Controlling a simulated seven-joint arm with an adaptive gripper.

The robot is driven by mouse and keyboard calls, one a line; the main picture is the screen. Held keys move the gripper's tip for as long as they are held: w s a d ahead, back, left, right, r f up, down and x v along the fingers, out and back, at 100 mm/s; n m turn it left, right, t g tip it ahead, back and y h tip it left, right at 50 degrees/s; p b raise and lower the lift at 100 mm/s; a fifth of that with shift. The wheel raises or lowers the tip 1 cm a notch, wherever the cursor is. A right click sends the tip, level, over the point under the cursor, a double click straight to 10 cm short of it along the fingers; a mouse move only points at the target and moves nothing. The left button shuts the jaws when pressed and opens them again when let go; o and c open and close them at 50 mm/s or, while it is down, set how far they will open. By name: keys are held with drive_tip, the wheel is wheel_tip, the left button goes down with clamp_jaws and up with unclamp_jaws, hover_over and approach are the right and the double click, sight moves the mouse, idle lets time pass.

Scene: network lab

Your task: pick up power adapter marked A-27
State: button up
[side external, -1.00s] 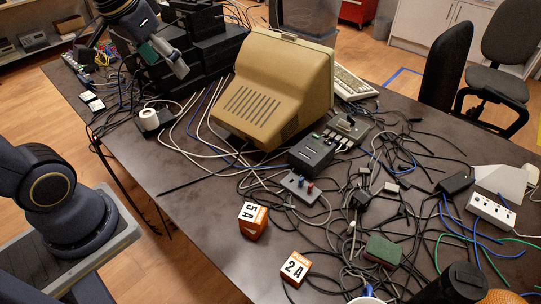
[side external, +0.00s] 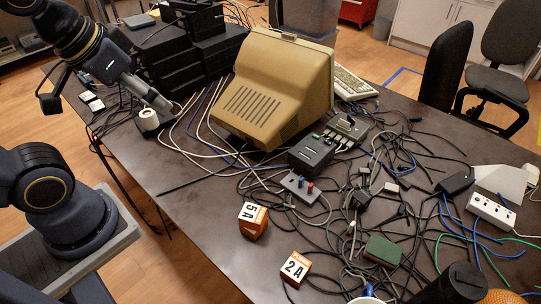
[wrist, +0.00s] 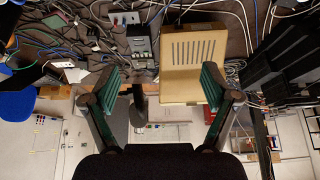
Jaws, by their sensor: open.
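I cannot read A-27 on anything, so I cannot tell which item is that power adapter. A black box-like unit (side external: 312,151) sits in front of the tan monitor, and a smaller black adapter (side external: 455,183) lies among cables at the right. Two orange-and-white boxes lie near the front edge, one marked 5 A (side external: 253,220) and one marked 2 A (side external: 295,269).
The tan monitor (side external: 278,85) stands mid-table and also shows in the wrist view (wrist: 192,80). Stacked black equipment (side external: 180,60) is at the back left. Tangled cables cover the right half, with a white power strip (side external: 491,211). The front table strip is fairly clear.

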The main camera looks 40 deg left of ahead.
idle(0.3)
drive_tip(key=shift+c, duration=1.1)
